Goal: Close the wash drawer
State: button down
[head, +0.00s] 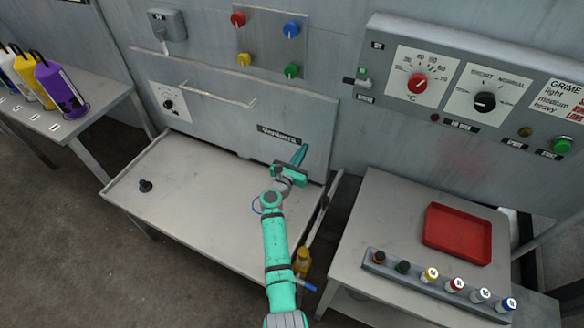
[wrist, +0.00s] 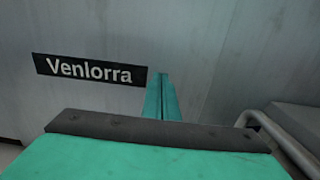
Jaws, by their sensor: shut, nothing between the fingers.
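My gripper (head: 301,153) is shut and empty, its teal fingers held up in front of the grey front panel (head: 215,125), right of the black Venlorra label (head: 279,134). In the wrist view the gripper's fingers (wrist: 162,82) point at the panel, just right of the label (wrist: 90,69); I cannot tell whether they touch it. The panel carries a long bar handle (head: 217,98). No part is marked as the wash drawer, and I cannot tell which it is. A broad, flat grey surface (head: 200,205) stands out below the panel, partly hidden by my arm.
A small black knob-like piece (head: 146,186) is on the flat surface. A metal rail (head: 327,208) runs along its right side. On the right, a side table (head: 395,215) holds a red tray (head: 458,235) and a rack of small bottles (head: 432,284). Larger bottles (head: 60,88) stand at left.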

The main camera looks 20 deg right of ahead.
jog(key=v, duration=1.3)
jog(key=shift+a, duration=0.2)
jog(key=shift+f, duration=0.15)
jog(key=shift+w, duration=0.1)
